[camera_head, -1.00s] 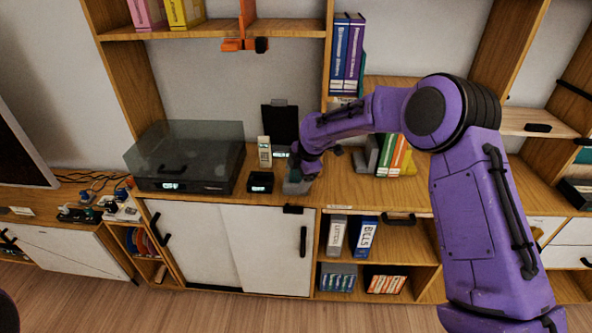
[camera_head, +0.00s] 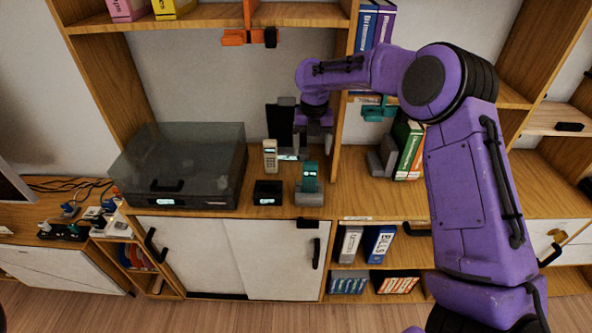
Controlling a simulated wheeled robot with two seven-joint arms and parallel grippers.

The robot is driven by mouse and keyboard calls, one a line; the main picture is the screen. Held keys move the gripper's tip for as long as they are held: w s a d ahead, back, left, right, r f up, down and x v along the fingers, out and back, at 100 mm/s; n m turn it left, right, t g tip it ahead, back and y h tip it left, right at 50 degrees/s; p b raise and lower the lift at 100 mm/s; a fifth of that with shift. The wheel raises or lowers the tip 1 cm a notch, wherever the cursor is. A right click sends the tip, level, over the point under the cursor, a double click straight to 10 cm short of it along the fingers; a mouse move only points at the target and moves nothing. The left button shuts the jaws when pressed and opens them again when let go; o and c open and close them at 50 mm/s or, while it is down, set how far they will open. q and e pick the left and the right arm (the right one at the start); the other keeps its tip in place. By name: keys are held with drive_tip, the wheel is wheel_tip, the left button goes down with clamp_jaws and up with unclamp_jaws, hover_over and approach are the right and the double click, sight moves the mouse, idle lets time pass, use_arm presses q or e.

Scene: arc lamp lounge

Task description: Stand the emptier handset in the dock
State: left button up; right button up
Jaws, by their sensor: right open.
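A teal handset (camera_head: 310,178) with a small lit screen stands upright in a grey base (camera_head: 309,199) on the cabinet top. A cream handset (camera_head: 270,157) with a lit screen stands upright to its left, behind a small black box (camera_head: 268,192) with a lit front display. I cannot tell what the cream handset rests on, nor compare the screen readings. My right gripper (camera_head: 312,130) is open and empty, above and behind the teal handset, apart from it in the picture. My left gripper is not in view.
A smoky clear-lidded turntable (camera_head: 180,165) fills the left of the cabinet top. A black upright panel (camera_head: 279,123) stands behind the handsets. A wooden divider (camera_head: 348,130) rises to the right, with binders (camera_head: 408,145) beyond it. An orange bracket (camera_head: 248,37) hangs under the upper shelf.

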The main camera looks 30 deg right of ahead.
sight(310, 172)
drive_tip(key=f, duration=0.2)
drive_tip(key=f+p, duration=0.1)
drive_tip(key=shift+s+d+f, duration=0.1)
drive_tip(key=shift+s+f, duration=0.25)
drive_tip(key=shift+s, duration=0.05)
drive_tip(key=shift+f, duration=0.35)
drive_tip(key=f, duration=0.1)
drive_tip(key=f+p, duration=0.1)
drive_tip(key=f, duration=0.1)
drive_tip(key=w+f+p, duration=0.1)
drive_tip(key=f, duration=0.1)
drive_tip(key=shift+a+f, duration=0.2)
drive_tip(key=shift+a, duration=0.1)
drive_tip(key=shift+d+f, duration=0.1)
drive_tip(key=shift+f, duration=0.05)
drive_tip(key=shift+s, duration=0.15)
drive_tip(key=shift+c, duration=0.4)
drive_tip(key=c, duration=1)
